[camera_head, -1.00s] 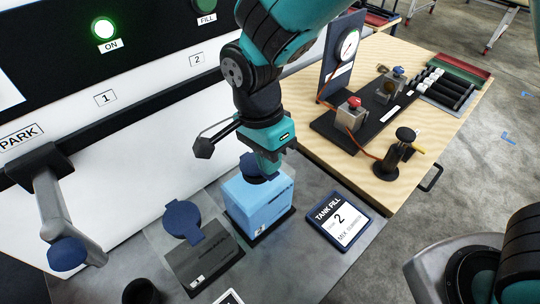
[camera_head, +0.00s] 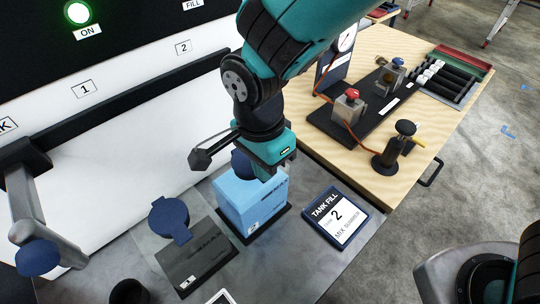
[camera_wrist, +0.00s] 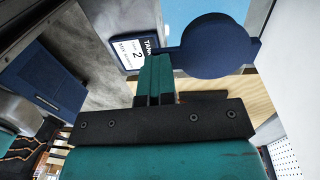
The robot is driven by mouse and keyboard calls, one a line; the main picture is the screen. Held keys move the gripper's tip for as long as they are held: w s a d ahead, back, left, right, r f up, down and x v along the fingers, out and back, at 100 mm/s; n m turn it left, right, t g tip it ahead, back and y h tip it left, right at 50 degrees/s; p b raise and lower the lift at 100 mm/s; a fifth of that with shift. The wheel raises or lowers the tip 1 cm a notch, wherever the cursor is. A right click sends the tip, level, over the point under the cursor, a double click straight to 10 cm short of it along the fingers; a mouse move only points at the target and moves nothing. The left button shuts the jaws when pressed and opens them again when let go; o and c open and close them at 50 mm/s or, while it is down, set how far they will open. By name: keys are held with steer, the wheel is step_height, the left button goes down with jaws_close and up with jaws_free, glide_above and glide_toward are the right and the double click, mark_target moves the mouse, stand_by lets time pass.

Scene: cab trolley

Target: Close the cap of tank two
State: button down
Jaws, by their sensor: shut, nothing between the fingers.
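The light blue tank (camera_head: 250,205) stands on a dark base on the grey trolley top, below the "2" label. Its dark blue round cap (camera_head: 241,164) is at its top rear, partly hidden by my gripper (camera_head: 272,170). In the wrist view the cap (camera_wrist: 214,45) is a large disc with a hinge tab, right of my fingers (camera_wrist: 155,72) and in front of the light blue tank (camera_wrist: 185,12). My fingers are together and empty, close beside the cap. I cannot tell whether they touch it or how far the cap is tilted.
A grey tank (camera_head: 195,260) with its blue cap (camera_head: 170,218) swung open stands to the left. A "Tank fill 2" card (camera_head: 336,217) lies to the right. A wooden bench (camera_head: 420,110) with a gauge and valves is behind. A grey post (camera_head: 35,215) stands far left.

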stand_by(0.3)
steer(key=shift+r+p, duration=1)
step_height(320, 180, up, 4)
steer(key=p, duration=0.3)
steer(key=shift+p, duration=0.3)
step_height(320, 180, up, 10)
steer(key=f+b, duration=0.1)
steer(key=b, duration=0.2)
steer(key=s+d+f+n+y+b, duration=0.1)
steer(key=s+d+n+y+b, duration=0.1)
steer(key=s+d+n, duration=0.2)
steer(key=s+d+f+n+y+b, duration=0.2)
steer(key=s+d+n+b, duration=0.1)
steer(key=d+n, duration=0.6)
steer(key=s+n, duration=0.1)
steer(key=n, duration=0.3)
steer(key=shift+s+f+t+y, duration=0.25)
steer(key=shift+f+t+y, duration=0.05)
steer(key=shift+t+y, duration=0.1)
